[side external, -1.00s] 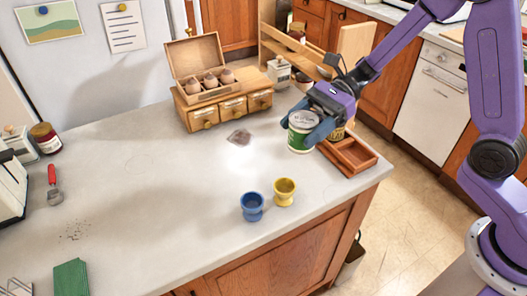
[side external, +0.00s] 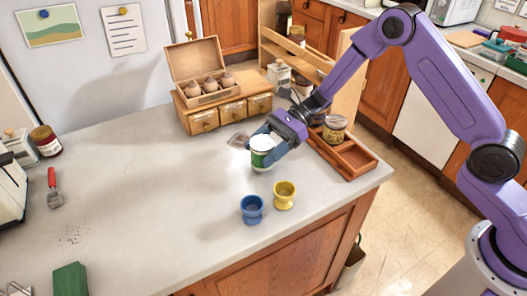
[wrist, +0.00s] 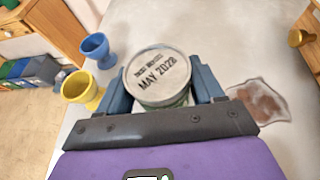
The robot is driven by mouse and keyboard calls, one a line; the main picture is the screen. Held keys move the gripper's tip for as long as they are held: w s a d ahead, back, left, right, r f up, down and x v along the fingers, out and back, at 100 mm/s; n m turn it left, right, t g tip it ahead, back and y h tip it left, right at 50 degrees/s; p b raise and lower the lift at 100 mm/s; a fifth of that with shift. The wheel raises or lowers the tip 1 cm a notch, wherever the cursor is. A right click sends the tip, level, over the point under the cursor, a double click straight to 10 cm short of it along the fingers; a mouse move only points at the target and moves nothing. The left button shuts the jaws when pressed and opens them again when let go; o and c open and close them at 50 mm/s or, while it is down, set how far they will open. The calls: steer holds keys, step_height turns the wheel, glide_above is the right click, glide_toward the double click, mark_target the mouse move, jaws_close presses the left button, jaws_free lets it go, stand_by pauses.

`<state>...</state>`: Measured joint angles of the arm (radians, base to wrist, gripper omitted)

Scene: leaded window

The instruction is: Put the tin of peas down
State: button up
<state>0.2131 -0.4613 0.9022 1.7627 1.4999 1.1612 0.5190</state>
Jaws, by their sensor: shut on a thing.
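The tin of peas (side external: 262,153) is green and white and stands upright between my gripper's blue fingers. The tin is over the grey counter (side external: 150,185), left of the wooden tray (side external: 358,160). Its base is at or close to the surface; I cannot tell whether it touches.
A blue egg cup (side external: 252,210) and a yellow egg cup (side external: 284,195) stand in front of the tin. A dark stain (wrist: 260,98) lies beside it. A drawer box (side external: 222,108) is behind; a labelled tin (side external: 335,128) sits at the tray. The counter's left middle is clear.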

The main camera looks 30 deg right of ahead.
steer(key=shift+f, duration=0.6)
steer(key=shift+f, duration=0.1)
steer(key=o, duration=1.2)
steer(key=shift+v, duration=3.85)
